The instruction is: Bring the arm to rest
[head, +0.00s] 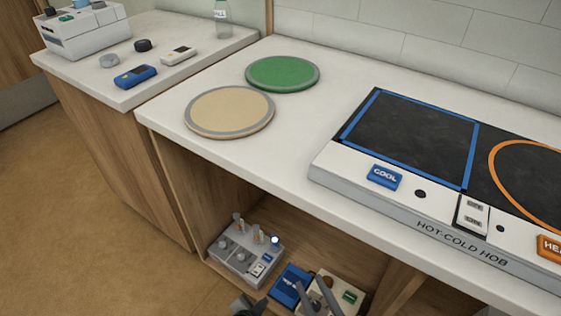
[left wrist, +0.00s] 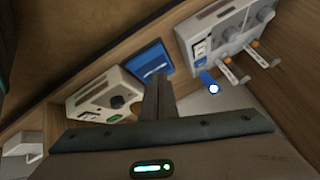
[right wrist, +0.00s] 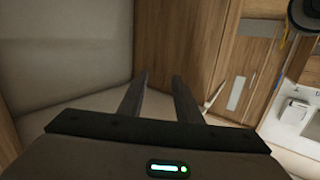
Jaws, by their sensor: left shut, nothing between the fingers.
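My left gripper (head: 250,304) is a dark shape at the bottom edge of the head view, mostly cut off, in front of the low shelf. In the left wrist view its fingers (left wrist: 157,92) are together and empty, pointing toward the shelf devices. My right gripper (head: 319,292) shows as two grey fingers at the bottom of the head view, overlapping a beige device (head: 350,296). In the right wrist view its fingers (right wrist: 158,92) are apart with nothing between them.
The shelf holds a grey device with levers (head: 240,262) and a blue box (head: 290,284). Above, the counter (head: 270,150) carries a green disc (head: 282,73), a tan disc (head: 229,110) and a hot-cold hob (head: 420,220). Wooden panels (head: 175,165) edge the shelf opening.

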